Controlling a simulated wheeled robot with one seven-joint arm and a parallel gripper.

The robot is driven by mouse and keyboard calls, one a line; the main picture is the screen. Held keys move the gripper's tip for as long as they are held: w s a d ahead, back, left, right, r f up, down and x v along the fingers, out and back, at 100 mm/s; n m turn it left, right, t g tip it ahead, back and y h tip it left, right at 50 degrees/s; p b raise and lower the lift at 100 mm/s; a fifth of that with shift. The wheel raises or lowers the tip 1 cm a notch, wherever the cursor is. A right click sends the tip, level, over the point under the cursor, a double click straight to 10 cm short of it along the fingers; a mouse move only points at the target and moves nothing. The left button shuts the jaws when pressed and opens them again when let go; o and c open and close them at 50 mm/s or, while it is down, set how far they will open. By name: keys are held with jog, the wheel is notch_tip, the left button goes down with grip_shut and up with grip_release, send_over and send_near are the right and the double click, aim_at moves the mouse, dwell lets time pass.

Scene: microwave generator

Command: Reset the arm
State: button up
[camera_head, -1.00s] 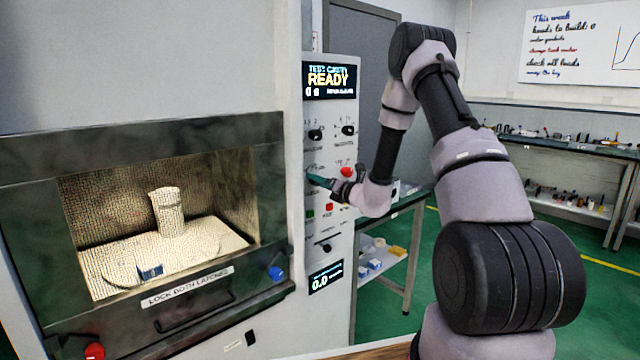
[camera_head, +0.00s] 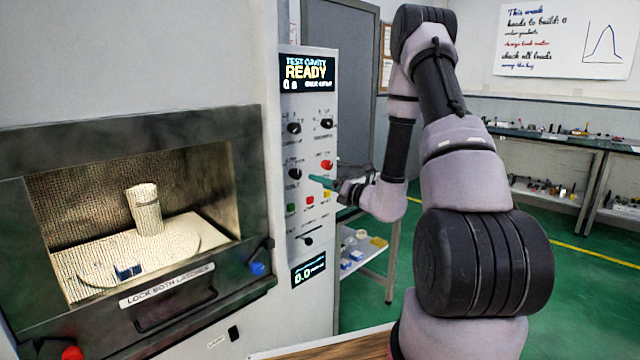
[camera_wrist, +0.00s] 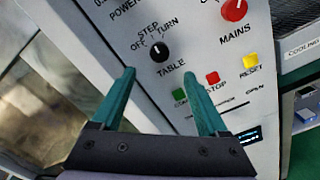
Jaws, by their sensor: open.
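My gripper (camera_head: 322,182) is in front of the control panel (camera_head: 316,140), its teal fingers pointing left toward it. In the wrist view, my gripper (camera_wrist: 160,82) has its two fingers spread apart with nothing between them. The black TABLE knob (camera_wrist: 159,50) lies beyond the gap between the fingertips, apart from them. The red MAINS knob (camera_wrist: 234,9), a green button (camera_wrist: 180,96), a red stop button (camera_wrist: 212,78) and a yellow reset button (camera_wrist: 250,60) are to the right of the left finger. The upper display (camera_head: 306,72) reads READY.
The microwave chamber (camera_head: 140,220) at left is lit and holds a pale cylinder (camera_head: 145,208) and a small blue block (camera_head: 128,271) on a round plate. A blue latch knob (camera_head: 257,269) and a red one (camera_head: 72,353) sit below. A shelf cart (camera_head: 365,250) stands behind my arm.

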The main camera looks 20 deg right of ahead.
jog(key=shift+r, duration=0.1)
jog(key=s+a+r+n+g+y, duration=0.5)
jog(key=s+a+r+n+g, duration=0.7)
jog(key=s+a+r+n, duration=0.45)
jog(key=s+d+r+n+t+h, duration=0.1)
jog(key=s+d+r+n+h, duration=0.2)
jog(key=s+d+n+h, duration=0.3)
jog(key=s+d+r+n+t+h, duration=0.2)
jog(key=s+d+n+h, duration=0.3)
jog(key=s+d+n, duration=0.4)
jog(key=shift+r+n+h, duration=0.4)
jog(key=shift+r+n, duration=0.1)
jog(key=shift+n, duration=0.45)
jog(key=shift+s+d, duration=0.1)
